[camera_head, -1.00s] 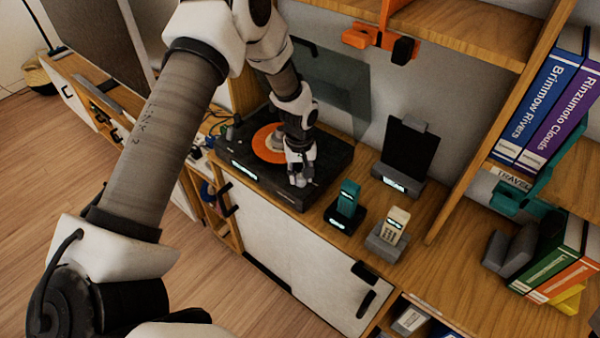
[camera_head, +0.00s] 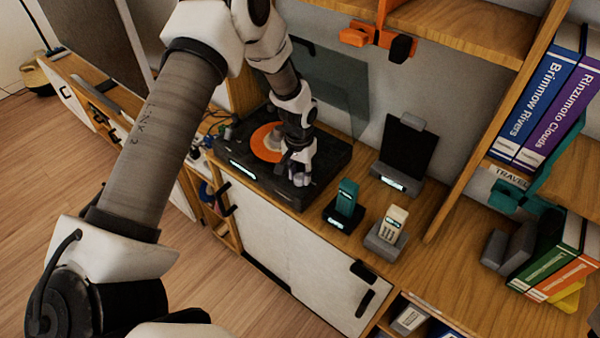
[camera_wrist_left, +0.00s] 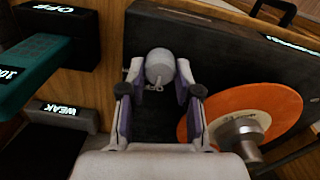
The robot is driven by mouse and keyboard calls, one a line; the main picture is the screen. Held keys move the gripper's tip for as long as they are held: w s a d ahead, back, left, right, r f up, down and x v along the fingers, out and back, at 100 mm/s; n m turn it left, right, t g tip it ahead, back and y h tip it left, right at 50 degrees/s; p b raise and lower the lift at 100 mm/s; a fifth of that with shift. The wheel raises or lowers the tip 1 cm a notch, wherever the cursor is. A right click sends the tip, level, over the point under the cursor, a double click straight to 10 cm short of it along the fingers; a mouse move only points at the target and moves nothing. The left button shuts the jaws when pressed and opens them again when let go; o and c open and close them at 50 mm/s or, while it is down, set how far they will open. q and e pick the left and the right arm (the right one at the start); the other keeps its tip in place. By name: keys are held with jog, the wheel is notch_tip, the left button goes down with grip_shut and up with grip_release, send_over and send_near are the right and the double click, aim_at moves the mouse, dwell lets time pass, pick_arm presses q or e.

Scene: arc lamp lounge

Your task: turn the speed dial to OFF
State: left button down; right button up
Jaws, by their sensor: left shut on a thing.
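The speed dial (camera_wrist_left: 159,66) is a rounded pale grey knob on the black turntable (camera_wrist_left: 225,55), seen in the left wrist view. My left gripper (camera_wrist_left: 158,75) is shut on the dial, with one finger at each side of it. Small pale marks show by the dial, but I cannot read its setting for sure. In the head view my left gripper (camera_head: 300,177) is over the near right corner of the turntable (camera_head: 336,156), and it hides the dial. My right gripper is not in view.
An orange record (camera_wrist_left: 262,108) lies beside the dial, with the raised lid (camera_head: 330,85) behind. A teal handset (camera_head: 346,198), a cream handset (camera_head: 396,219) and a dark tablet stand (camera_head: 408,148) stand right of the turntable. A shelf (camera_head: 470,32) overhangs at upper right.

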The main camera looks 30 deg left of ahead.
aim_at(298, 176)
pick_arm(q)
jog(key=shift+s+f, duration=0.15)
jog(key=shift+s, duration=0.1)
jog(key=c, duration=0.8)
grip_release()
jog(key=shift+r, duration=0.25)
jog(key=shift+w+r, duration=0.1)
jog(key=shift+r, duration=0.25)
notch_tip(298, 176, up, 11)
jog(key=shift+a, duration=0.1)
